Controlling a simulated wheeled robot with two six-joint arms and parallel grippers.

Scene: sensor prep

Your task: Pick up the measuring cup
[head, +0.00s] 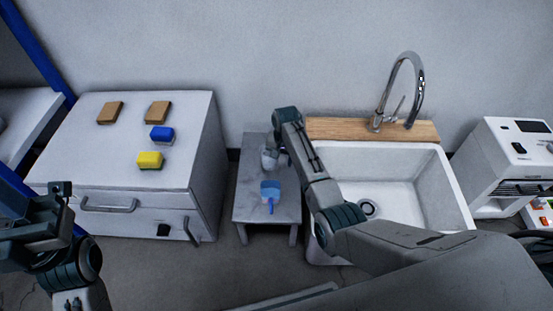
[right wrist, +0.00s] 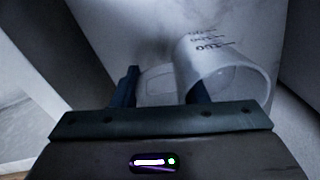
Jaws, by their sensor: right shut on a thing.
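The measuring cup (right wrist: 222,62) is clear with dark graduation marks and lies across the right wrist view, its open mouth facing the camera. Its handle (right wrist: 155,84) sits between the two fingers of my right gripper (right wrist: 164,90), which is shut on the cup. In the head view the cup (head: 269,160) shows small at the back of the little grey table, partly hidden by my right arm; I cannot tell whether it touches the tabletop. My left gripper (head: 62,188) is at the left edge, apart from the objects; its jaw opening is unclear.
A blue scoop (head: 270,189) lies on the small table (head: 250,208), in front of the cup. A white sink (head: 405,170) with a tall faucet stands to the right. The cabinet (head: 100,160) at left holds two brown blocks, a blue sponge (head: 162,135) and a yellow sponge (head: 150,160).

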